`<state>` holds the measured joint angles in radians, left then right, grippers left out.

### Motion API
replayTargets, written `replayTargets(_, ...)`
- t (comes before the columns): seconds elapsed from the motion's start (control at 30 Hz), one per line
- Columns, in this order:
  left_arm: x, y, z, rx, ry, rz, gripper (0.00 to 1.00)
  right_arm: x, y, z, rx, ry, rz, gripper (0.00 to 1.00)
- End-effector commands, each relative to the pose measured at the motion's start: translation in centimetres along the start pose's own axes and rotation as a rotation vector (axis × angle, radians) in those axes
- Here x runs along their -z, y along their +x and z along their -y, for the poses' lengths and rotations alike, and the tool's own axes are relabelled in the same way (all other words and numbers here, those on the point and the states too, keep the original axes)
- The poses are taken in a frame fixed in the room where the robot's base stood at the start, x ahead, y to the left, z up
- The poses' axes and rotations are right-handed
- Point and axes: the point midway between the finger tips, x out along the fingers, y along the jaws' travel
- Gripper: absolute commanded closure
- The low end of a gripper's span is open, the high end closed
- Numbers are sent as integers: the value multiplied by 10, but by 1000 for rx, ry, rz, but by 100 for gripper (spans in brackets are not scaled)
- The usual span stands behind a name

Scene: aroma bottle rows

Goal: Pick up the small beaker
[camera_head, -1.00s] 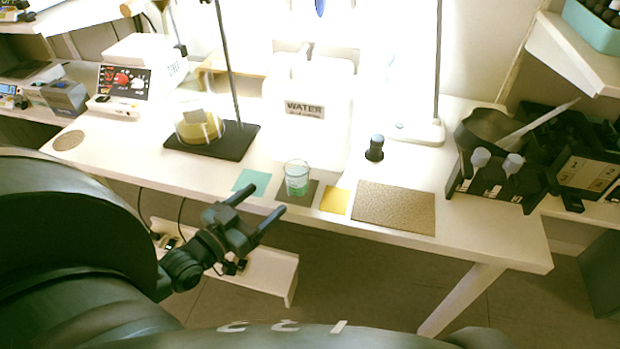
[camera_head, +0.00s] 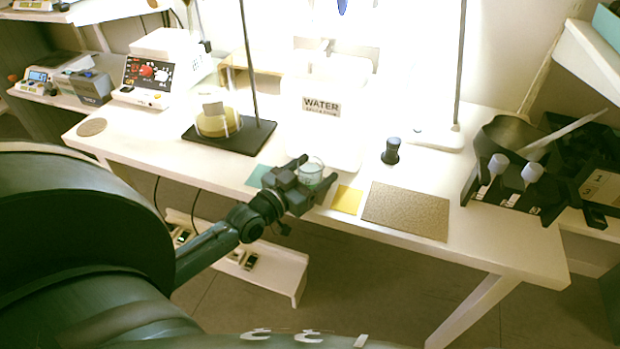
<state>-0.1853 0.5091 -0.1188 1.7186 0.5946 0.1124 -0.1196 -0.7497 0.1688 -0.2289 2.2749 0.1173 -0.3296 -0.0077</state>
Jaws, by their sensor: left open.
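The small beaker (camera_head: 312,168) is clear glass with some green liquid and stands near the front edge of the white table (camera_head: 400,255). Its lower part is partly hidden behind my left gripper. My left gripper (camera_head: 318,170) is open, with its fingers at the beaker, one to the left of it and one towards its right front. I cannot tell whether the fingers touch the glass. My right gripper is not in view.
A teal square (camera_head: 258,174), a yellow square (camera_head: 347,199) and a brown mat (camera_head: 406,210) lie along the front. A white WATER container (camera_head: 345,125) stands behind. A stand with a yellow-filled vessel (camera_head: 217,122) is at left, a dark bottle (camera_head: 391,151) and a pipette rack (camera_head: 510,190) at right.

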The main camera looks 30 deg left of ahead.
Motion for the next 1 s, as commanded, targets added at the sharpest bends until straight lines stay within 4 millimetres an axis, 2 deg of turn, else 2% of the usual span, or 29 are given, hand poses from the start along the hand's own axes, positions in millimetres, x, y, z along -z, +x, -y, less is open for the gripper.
replayTargets(0.1,0,9,0,1,1,0,30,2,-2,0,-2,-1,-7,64)
replayTargets(0.33,0,10,0,0,0,1,30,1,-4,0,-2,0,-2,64)
replayTargets(0.9,0,9,0,0,0,1,77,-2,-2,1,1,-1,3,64)
replayTargets(1.0,1,9,0,0,0,-1,82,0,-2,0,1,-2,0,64)
